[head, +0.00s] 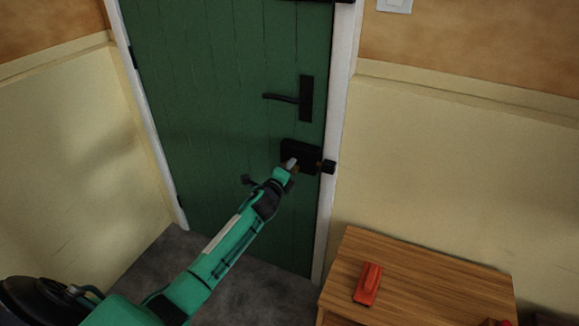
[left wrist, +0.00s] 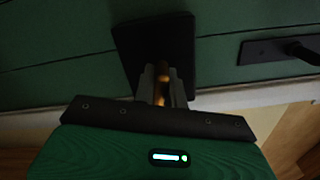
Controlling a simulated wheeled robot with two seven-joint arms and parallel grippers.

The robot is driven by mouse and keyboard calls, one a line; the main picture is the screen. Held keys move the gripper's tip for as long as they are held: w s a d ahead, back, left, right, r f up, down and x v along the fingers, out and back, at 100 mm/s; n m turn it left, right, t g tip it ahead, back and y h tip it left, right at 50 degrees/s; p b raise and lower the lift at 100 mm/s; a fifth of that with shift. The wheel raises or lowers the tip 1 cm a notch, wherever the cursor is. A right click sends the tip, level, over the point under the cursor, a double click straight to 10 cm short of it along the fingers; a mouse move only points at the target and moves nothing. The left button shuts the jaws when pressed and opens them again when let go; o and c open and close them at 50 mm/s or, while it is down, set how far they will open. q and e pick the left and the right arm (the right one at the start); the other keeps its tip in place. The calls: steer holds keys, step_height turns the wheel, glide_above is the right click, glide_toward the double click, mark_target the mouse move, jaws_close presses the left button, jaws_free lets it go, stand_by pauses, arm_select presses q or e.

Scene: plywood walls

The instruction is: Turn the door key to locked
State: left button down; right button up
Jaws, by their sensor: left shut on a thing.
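The green door (head: 215,100) is closed in its white frame, with a black lever handle (head: 289,98) on its right side. Below the handle is a black lock case (head: 304,149); it also shows in the left wrist view (left wrist: 152,45). My left gripper (head: 291,165) is at the front of the lock case. In the left wrist view its fingers (left wrist: 162,84) are shut on the brass-coloured key (left wrist: 161,82) at the lock. The fingers hide much of the key, so I cannot tell its exact angle. My right gripper is in neither view.
A wooden cabinet (head: 425,270) stands at the lower right, with a red object (head: 368,284) on its top. A black keeper (head: 328,167) sits at the door frame beside the lock. Grey floor (head: 160,265) is clear before the door.

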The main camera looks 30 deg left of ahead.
arm_select(q)
steer(key=shift+n, duration=1.1)
steer(key=shift+f+n, duration=0.15)
steer(key=shift+n, duration=0.65)
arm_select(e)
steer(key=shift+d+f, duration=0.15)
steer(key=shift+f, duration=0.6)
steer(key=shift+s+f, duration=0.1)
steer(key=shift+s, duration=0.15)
arm_select(q)
steer(key=c, duration=1.4)
jaws_free()
steer(key=shift+c, duration=0.2)
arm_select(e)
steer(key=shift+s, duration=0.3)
arm_select(q)
steer(key=shift+s, duration=0.1)
steer(key=s, duration=1.3)
steer(key=shift+s+d, duration=0.35)
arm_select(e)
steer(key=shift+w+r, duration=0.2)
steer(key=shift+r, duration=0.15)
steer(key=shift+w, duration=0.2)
